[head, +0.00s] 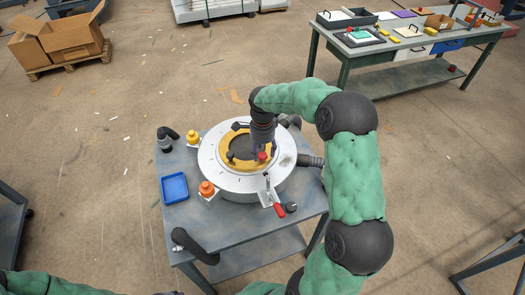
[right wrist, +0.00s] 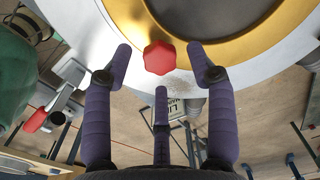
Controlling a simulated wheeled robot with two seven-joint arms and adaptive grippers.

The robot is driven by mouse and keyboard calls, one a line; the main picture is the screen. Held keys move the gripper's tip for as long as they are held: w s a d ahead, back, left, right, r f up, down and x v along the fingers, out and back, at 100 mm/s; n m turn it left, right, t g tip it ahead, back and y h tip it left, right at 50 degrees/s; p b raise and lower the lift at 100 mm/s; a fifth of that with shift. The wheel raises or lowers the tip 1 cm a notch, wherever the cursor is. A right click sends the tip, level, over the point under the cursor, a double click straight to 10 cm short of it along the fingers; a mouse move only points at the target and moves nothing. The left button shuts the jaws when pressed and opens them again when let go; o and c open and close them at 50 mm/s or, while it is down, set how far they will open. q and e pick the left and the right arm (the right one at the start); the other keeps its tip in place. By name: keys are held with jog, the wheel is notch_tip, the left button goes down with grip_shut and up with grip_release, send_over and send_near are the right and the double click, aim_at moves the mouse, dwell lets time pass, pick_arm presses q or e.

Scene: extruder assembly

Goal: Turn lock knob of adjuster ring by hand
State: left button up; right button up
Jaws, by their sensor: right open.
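The red lock knob (right wrist: 159,57) sits at the edge of the gold adjuster ring (right wrist: 232,38) in the right wrist view. In the head view, the knob (head: 262,156) shows on the near side of the ring (head: 232,163), on top of a round silver machine (head: 217,183). My right gripper (right wrist: 160,72) is open and points at the knob. Two fingertips lie left and right of the knob with gaps, and a third finger is below it. In the head view, the right gripper (head: 263,143) is just above the knob. My left gripper is out of view.
The machine stands on a grey table with a blue tray (head: 174,188), an orange knob (head: 206,188), a yellow knob (head: 193,137) and a red-handled clamp (head: 279,210). A bench (head: 413,48) stands at the back right.

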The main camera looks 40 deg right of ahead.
jog(key=shift+r+p, duration=1.35)
jog(key=shift+r, duration=1)
notch_tip(320, 180, up, 12)
jog(key=shift+f, duration=0.1)
